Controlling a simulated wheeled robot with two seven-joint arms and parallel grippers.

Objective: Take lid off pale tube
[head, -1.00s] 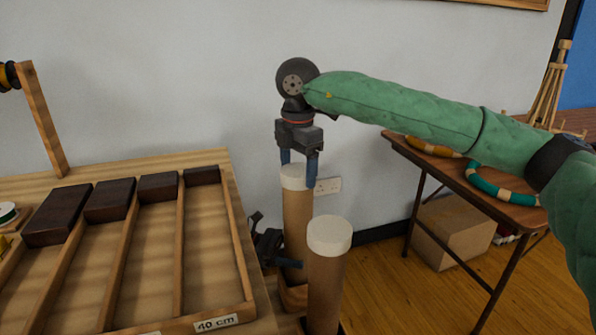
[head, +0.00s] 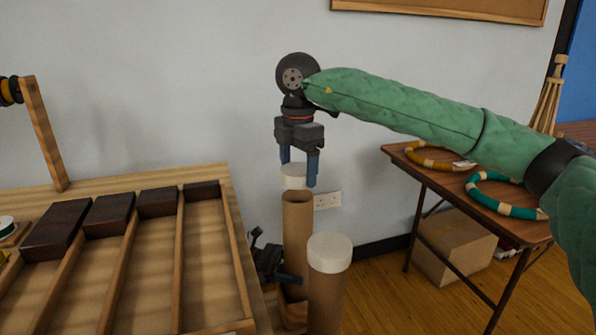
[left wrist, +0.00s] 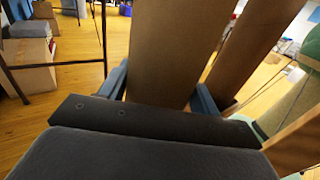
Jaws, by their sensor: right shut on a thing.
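The pale tube (head: 297,230) stands upright in the head view, a light brown cardboard cylinder with its top rim open. Its white lid (head: 293,177) is just above the rim, apart from it. My right gripper (head: 299,172) points down and is shut on the lid. My left gripper (head: 290,279) is low beside the tube. In the left wrist view its blue fingers (left wrist: 160,90) lie on both sides of the tube (left wrist: 170,45), seemingly shut on it. The tube's lower part is partly hidden by the left gripper and the second tube.
A second brown tube (head: 326,295) with a white lid (head: 330,252) stands close in front. A wooden divided tray (head: 236,240) with dark blocks is at left. A folding table (head: 428,178) with braided rings and a cardboard box (head: 455,240) beneath it are at right.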

